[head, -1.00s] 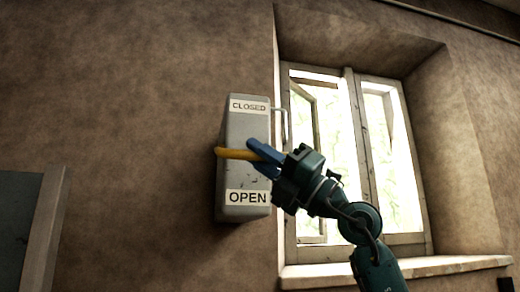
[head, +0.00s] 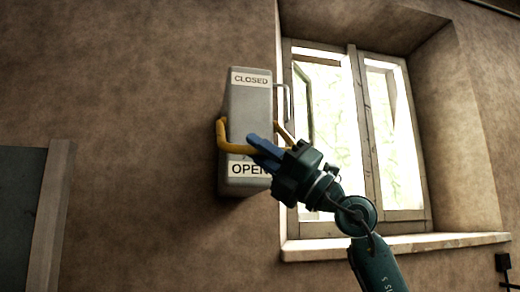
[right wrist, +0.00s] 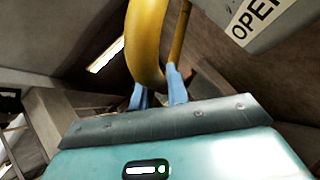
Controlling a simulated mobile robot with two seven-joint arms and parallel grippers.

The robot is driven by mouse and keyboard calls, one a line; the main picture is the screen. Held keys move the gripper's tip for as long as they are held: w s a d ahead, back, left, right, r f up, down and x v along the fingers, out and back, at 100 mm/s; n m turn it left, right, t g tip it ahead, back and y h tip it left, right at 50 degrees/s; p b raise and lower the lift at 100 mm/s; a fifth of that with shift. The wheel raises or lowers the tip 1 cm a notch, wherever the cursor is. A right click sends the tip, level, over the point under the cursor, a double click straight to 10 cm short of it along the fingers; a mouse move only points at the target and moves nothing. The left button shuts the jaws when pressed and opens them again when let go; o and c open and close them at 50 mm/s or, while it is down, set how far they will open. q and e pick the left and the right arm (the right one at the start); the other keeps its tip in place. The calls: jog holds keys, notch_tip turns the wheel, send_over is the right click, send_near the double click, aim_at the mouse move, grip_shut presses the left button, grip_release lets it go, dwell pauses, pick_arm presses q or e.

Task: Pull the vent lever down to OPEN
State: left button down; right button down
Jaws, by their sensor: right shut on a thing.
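The vent lever (head: 222,136) is a yellow U-shaped bar on a grey wall box (head: 249,108). The box has a CLOSED label (head: 250,79) at its top and an OPEN label (head: 246,169) near its bottom. The lever's crossbar hangs just above the OPEN label in the head view. My right gripper (head: 262,148), with blue fingers, is shut on the crossbar, coming from the lower right and covering part of it and of the OPEN label. In the right wrist view the yellow lever (right wrist: 147,45) runs down between the fingers (right wrist: 158,92). My left gripper is not in view.
A window (head: 340,130) stands right of the box, with a sill (head: 400,245) below it. A thin grey bent rod (head: 287,100) shows beside the box. A grey framed panel (head: 20,215) is at the lower left. The wall left of the box is bare.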

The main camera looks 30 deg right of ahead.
jog(key=c, duration=1.4)
grip_release()
jog(key=shift+w+f, duration=0.1)
jog(key=shift+w, duration=0.05)
jog(key=shift+o, duration=0.2)
jog(key=shift+d, duration=0.1)
